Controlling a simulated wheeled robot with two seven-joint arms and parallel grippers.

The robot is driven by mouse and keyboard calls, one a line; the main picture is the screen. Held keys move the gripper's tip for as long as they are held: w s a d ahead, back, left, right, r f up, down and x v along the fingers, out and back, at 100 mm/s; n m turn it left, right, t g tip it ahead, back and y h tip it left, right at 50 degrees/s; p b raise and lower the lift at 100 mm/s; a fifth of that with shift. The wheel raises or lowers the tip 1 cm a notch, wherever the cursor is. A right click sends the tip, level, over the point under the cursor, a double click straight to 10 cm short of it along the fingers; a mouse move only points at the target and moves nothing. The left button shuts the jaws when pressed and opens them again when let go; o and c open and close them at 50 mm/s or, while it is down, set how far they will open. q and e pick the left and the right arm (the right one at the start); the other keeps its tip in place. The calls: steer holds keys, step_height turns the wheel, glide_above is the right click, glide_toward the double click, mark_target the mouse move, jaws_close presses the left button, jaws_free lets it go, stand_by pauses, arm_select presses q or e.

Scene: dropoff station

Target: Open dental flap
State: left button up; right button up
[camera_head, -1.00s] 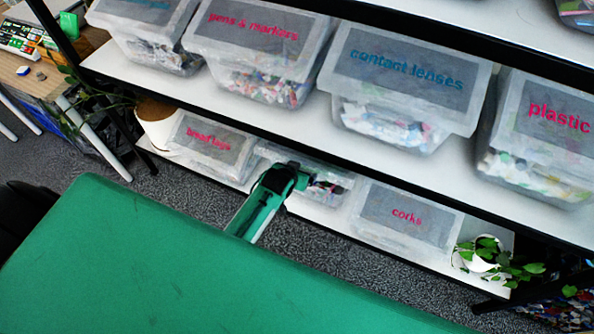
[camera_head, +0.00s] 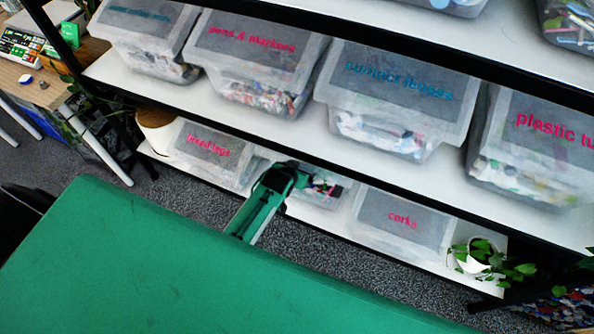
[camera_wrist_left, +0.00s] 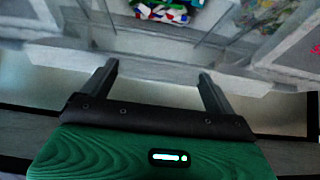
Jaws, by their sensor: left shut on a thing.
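The middle bin on the low shelf, between the bread tags bin and the corks bin, is a clear bin (camera_head: 325,191) with colourful small pieces inside. No label on it can be read. My left gripper (camera_head: 289,177) is at its front left, over the top edge, and covers part of it. In the left wrist view the two dark fingers of my left gripper (camera_wrist_left: 157,75) stand apart, with a pale see-through plastic panel (camera_wrist_left: 155,45) at their tips. The gripper is shut on this panel, which looks like the bin's flap. Pieces show behind it. My right gripper is not in view.
The bread tags bin (camera_head: 207,146) is close on the left, and the corks bin (camera_head: 402,220) on the right. The upper shelf edge (camera_head: 300,130) is above the gripper. Potted plants stand at both ends (camera_head: 157,128) (camera_head: 478,255) of the low shelf.

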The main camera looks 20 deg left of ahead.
arm_select(q)
steer(key=shift+w+r, duration=0.15)
steer(key=shift+r, duration=0.05)
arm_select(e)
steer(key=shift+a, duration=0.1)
arm_select(q)
steer(key=o, duration=1.1)
steer(key=v, duration=1.4)
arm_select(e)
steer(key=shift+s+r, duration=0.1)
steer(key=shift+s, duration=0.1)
arm_select(q)
steer(key=shift+f, duration=0.25)
